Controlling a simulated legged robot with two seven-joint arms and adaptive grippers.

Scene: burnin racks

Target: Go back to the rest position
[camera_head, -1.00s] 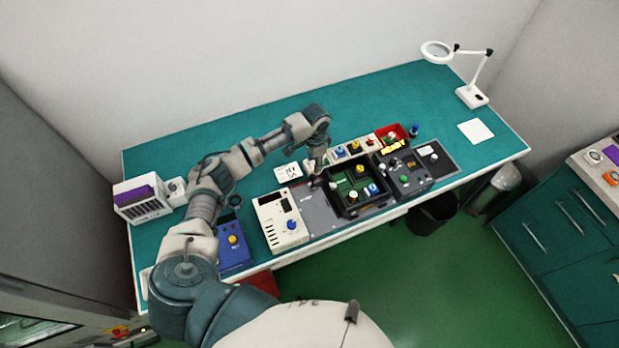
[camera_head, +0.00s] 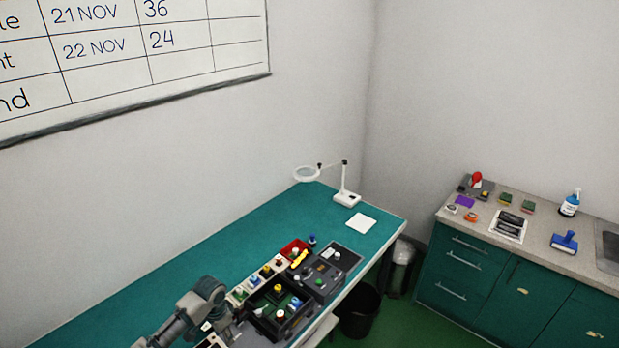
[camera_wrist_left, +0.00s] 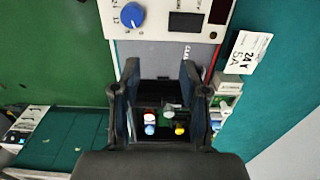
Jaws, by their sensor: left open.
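My left arm comes in at the bottom left of the head view, and its gripper (camera_head: 222,330) points down at the near part of the bench, partly cut off. In the left wrist view the gripper (camera_wrist_left: 160,82) is open, with its two dark fingers apart and nothing held between them. Beyond the fingers is a black tray (camera_wrist_left: 157,92) with white, blue and yellow knobs. The same tray (camera_head: 263,325) shows beside the gripper in the head view. My right gripper is not in view.
The green bench (camera_head: 215,245) carries a dark control box (camera_head: 318,283), a red bin (camera_head: 290,246) and a magnifier lamp (camera_head: 346,197). A black waste bin (camera_head: 358,318) stands beside the bench. A counter with drawers (camera_head: 462,262) is at the right. The bench's back strip is clear.

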